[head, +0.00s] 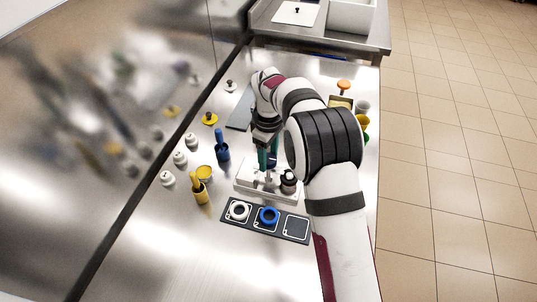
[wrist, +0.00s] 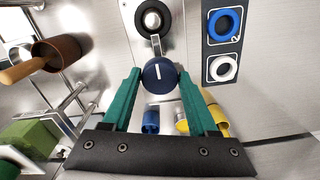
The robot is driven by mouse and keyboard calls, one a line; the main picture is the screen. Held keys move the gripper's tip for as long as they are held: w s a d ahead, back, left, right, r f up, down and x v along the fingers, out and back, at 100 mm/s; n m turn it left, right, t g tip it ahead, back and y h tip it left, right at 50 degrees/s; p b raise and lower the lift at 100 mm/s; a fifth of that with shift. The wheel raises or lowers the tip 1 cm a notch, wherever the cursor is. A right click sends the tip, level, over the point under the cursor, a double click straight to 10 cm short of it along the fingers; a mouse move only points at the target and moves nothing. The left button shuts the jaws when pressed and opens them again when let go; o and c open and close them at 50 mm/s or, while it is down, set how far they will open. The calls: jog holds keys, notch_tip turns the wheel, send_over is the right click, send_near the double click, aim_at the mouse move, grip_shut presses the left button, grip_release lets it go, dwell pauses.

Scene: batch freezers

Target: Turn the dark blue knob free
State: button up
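The dark blue knob (wrist: 158,74) is round with a white line on its face, which runs up and down in the wrist view. My gripper (wrist: 160,76) has its two green fingertips on either side of the knob, very close to it. I cannot tell whether they press on it. In the head view my gripper (head: 267,158) points down over a white base plate (head: 249,189), and the knob is mostly hidden by it. A grey bar shows just above the knob in the wrist view.
A black round part (head: 288,178) stands on the base plate beside my gripper. A dark panel (head: 232,224) in front holds a white ring (head: 239,211) and a blue ring (head: 269,216), with one bare outlined square. Blue and yellow handled tools (head: 222,148) (head: 199,191) stand left.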

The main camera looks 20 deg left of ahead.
grip_shut()
jog(key=shift+m, duration=0.4)
jog(key=m, duration=1.2)
jog(key=shift+m, duration=2.7)
